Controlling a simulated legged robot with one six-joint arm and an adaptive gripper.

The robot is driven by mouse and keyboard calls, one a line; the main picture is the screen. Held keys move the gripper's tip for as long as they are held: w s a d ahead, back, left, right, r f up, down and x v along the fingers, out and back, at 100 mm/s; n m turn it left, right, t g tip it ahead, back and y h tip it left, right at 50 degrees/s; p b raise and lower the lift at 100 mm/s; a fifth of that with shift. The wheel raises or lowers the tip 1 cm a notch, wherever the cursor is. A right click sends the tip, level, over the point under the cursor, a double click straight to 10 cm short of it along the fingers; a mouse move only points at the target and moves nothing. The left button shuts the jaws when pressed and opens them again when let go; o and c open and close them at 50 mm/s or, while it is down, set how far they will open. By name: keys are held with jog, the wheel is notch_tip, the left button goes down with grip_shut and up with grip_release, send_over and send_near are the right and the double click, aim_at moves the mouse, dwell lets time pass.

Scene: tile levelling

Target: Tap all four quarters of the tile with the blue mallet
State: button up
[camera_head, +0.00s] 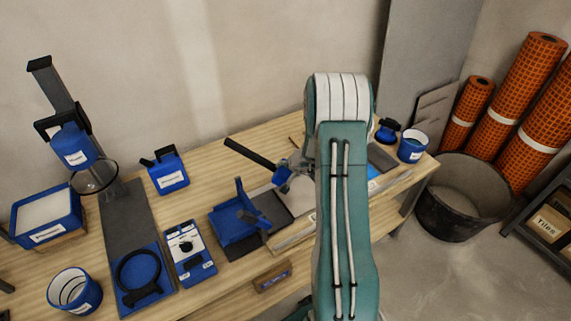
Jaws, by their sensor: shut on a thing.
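The blue mallet has a black handle (251,153) that points up and left, and a small blue head (282,175) close to my gripper. My gripper (292,168) is shut on the mallet above the workbench, partly hidden behind my own teal and white arm. A flat work area with a pale wooden edge (293,239) runs along the front of the bench and passes behind my arm. Grey surface (301,200) shows left of the arm. The tile itself is mostly hidden by my arm, and I cannot make out its quarters or whether the mallet touches it.
A black tub (462,215) and orange rolls (525,85) stand right.

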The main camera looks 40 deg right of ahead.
jog(key=shift+f, duration=0.65)
dwell(0.6)
notch_tip(320, 180, down, 5)
jog(key=shift+a+r, duration=0.1)
jog(key=shift+r, duration=2.5)
jog(key=shift+r, duration=0.1)
